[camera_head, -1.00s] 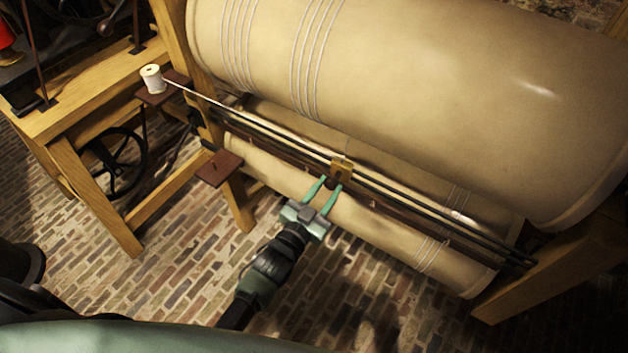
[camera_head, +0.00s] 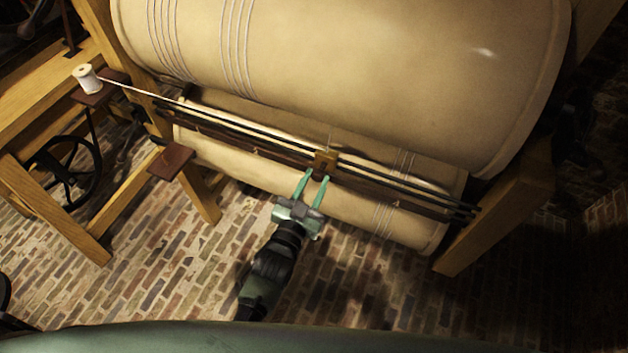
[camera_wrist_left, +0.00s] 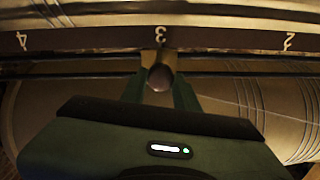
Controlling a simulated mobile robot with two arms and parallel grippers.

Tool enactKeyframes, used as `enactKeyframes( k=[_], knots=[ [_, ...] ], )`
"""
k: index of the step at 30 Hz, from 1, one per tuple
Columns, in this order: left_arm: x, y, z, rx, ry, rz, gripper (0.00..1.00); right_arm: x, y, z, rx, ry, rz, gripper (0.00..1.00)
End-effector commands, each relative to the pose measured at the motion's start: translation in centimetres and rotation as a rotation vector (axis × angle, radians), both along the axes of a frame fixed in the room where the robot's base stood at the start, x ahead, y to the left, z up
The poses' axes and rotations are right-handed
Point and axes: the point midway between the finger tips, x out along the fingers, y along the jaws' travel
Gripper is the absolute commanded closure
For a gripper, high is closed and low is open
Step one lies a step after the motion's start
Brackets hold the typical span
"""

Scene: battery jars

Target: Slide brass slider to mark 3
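The brass slider (camera_head: 326,160) sits on the dark twin rails (camera_head: 255,139) between the large upper drum and the lower roller. In the left wrist view its round knob (camera_wrist_left: 160,77) lies directly below the mark 3 (camera_wrist_left: 160,36) on the dark scale strip (camera_wrist_left: 222,38). Mark 4 (camera_wrist_left: 22,40) is to the left and mark 2 (camera_wrist_left: 289,41) to the right. The fingertips are partly hidden behind the knob. My right gripper is not in view.
The large cream drum (camera_head: 350,70) is close above the rails, and the lower roller (camera_head: 255,172) is just below them. A white spool (camera_head: 86,79) stands at the left, with thread running toward the slider. A wooden leg (camera_head: 497,222) stands at the right. Brick floor (camera_head: 190,280) lies open below.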

Motion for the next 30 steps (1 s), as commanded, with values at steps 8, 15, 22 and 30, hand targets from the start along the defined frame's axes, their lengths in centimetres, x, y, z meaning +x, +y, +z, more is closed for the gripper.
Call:
enactKeyframes(
  k=[8,15,22,30],
  knots=[
    [0.0,0.0,0.0,-0.002,0.002,0.000,0.48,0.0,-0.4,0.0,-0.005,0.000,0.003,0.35],
    [-1.0,0.4,-0.2,-0.001,0.002,0.000,0.48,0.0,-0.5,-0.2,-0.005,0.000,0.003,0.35],
    [-4.7,1.5,-0.3,-0.001,0.004,0.001,0.48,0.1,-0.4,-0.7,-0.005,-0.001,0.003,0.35],
    [-7.3,2.3,-0.1,-0.001,0.002,0.000,0.48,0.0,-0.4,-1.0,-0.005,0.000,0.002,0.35]
  ],
)
